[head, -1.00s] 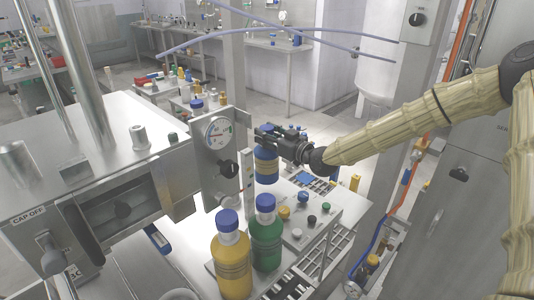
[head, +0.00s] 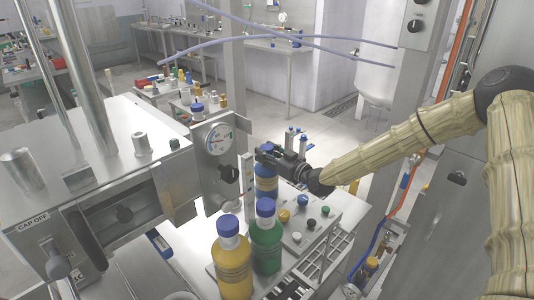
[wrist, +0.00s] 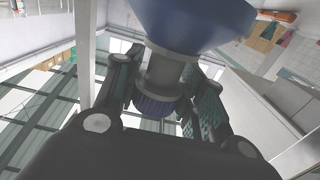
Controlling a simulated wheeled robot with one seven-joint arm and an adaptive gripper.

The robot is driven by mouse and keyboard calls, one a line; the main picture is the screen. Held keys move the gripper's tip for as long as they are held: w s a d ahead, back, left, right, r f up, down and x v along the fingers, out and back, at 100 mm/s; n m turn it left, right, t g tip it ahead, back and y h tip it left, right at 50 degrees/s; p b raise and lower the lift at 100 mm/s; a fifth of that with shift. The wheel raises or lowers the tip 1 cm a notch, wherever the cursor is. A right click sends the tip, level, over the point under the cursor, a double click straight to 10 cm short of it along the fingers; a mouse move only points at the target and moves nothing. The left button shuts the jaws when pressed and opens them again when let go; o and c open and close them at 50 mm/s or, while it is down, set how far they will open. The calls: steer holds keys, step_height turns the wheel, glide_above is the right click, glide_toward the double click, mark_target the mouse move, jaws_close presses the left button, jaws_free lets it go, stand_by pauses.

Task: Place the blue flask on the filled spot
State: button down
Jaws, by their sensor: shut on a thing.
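My gripper (head: 268,155) is shut on the blue flask (head: 266,184), near its top. I cannot make out the filled spot.
A yellow bottle (head: 232,265) and a green bottle (head: 266,245), both blue-capped, stand in front. A panel with a round gauge (head: 220,140) is close on the left. A block with coloured knobs (head: 298,225) and a slotted rack (head: 335,250) lie to the right.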

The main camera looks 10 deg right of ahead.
steer(key=c, duration=1.3)
jaws_free()
steer(key=shift+f, duration=0.15)
steer(key=o, duration=0.4)
steer(key=shift+r, duration=0.2)
steer(key=b+v, duration=0.2)
steer(key=v, duration=1)
